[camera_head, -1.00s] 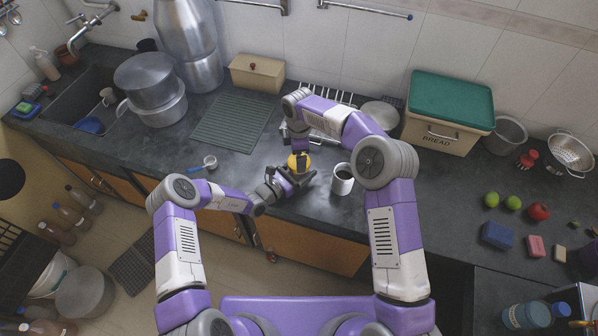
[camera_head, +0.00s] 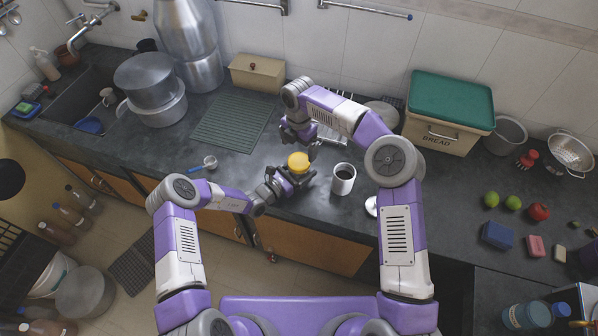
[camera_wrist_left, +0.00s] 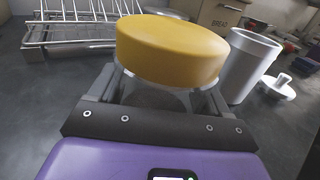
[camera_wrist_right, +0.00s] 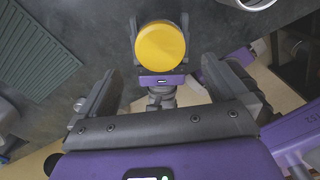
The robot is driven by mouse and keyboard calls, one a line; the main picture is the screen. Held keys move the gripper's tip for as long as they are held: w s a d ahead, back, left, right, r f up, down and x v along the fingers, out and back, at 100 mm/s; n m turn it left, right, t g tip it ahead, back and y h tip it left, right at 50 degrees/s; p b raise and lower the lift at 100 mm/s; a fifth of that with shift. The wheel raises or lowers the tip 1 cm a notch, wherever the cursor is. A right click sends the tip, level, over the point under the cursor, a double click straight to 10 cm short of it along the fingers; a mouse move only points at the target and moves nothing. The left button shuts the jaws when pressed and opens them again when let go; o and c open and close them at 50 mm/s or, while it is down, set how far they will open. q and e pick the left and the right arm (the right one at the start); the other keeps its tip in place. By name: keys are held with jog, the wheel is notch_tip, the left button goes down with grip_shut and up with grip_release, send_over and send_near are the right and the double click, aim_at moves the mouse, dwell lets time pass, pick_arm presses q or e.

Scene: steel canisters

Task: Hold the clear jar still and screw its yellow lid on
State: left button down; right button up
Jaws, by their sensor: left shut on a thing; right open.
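The clear jar (camera_wrist_left: 158,96) is between the fingers of my left gripper (camera_head: 291,183), which is shut on it above the counter. The fingers hide most of the jar. The round yellow lid (camera_head: 299,161) sits on top of the jar. It also shows in the left wrist view (camera_wrist_left: 172,50), looking slightly tilted there, and from above in the right wrist view (camera_wrist_right: 160,46). How tightly it is seated cannot be told. My right gripper (camera_head: 300,136) is open and empty, apart from the lid and just behind it.
A wire rack (camera_wrist_left: 75,30) is behind. A small white knobbed piece (camera_wrist_left: 278,86) lies beyond the mug. The counter left of the jar is mostly clear.

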aim_at(299, 161)
notch_tip(299, 161, down, 8)
jog(key=shift+f, duration=0.1)
dwell(0.4)
jog(key=c, duration=1.1)
jog(key=shift+o, duration=0.3)
jog(key=m, duration=0.4)
jog(key=shift+m, duration=0.4)
jog(key=shift+o, duration=0.3)
jog(key=m, duration=0.3)
jog(key=o, duration=1)
